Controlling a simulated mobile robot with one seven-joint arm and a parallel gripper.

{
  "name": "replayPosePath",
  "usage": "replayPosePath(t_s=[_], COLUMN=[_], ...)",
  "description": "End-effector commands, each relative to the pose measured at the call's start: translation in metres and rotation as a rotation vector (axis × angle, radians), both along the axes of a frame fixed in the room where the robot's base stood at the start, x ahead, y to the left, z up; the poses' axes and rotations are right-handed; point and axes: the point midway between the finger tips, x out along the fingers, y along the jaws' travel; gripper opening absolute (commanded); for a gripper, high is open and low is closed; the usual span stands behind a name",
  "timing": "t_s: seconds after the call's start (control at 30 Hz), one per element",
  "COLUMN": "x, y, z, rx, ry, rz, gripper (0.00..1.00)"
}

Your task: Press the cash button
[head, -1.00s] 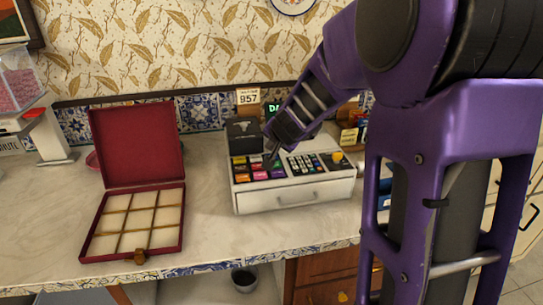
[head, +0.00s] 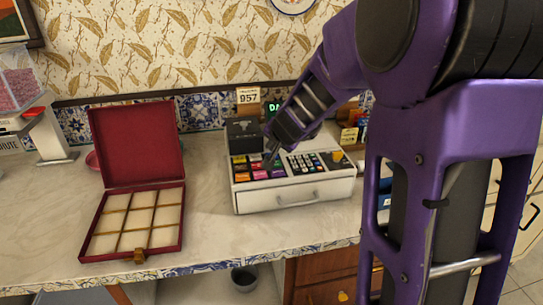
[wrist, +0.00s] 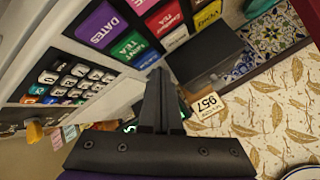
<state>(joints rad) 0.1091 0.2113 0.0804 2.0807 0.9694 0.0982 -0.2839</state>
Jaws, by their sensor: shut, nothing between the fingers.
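The white cash register (head: 295,196) stands on the counter, its sloped top carrying coloured keys (head: 258,169) at left and a dark number keypad (head: 306,163) at right. In the wrist view, a purple DATES key (wrist: 101,25), a green MINT TEA key (wrist: 130,46) and red and yellow keys show beside the keypad (wrist: 65,82). I cannot read a cash label on any key. My gripper (wrist: 158,75) is shut and empty, its fingertips over the coloured-key side of the register. In the head view my gripper (head: 273,152) hides some keys; contact cannot be told.
An open red box (head: 184,215) with compartments lies left of the register. A dark box (head: 243,135) and a 957 card (head: 248,95) stand behind it. A scale (head: 50,140) is at far left. Marble counter (head: 215,225) is bare between the box and register.

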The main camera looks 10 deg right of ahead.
Motion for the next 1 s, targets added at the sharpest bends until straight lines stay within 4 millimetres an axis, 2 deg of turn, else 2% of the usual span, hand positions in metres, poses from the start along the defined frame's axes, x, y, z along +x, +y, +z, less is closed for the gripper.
replayPosePath(t_s=[0.13,1.0], x=[0.0001,0.0001], y=[0.0000,0.0001], z=[-0.0068,-0.0114], rx=[0.000,-0.001], ry=[0.000,0.000], rz=[0.000,0.001], gripper=[0.00,0.00])
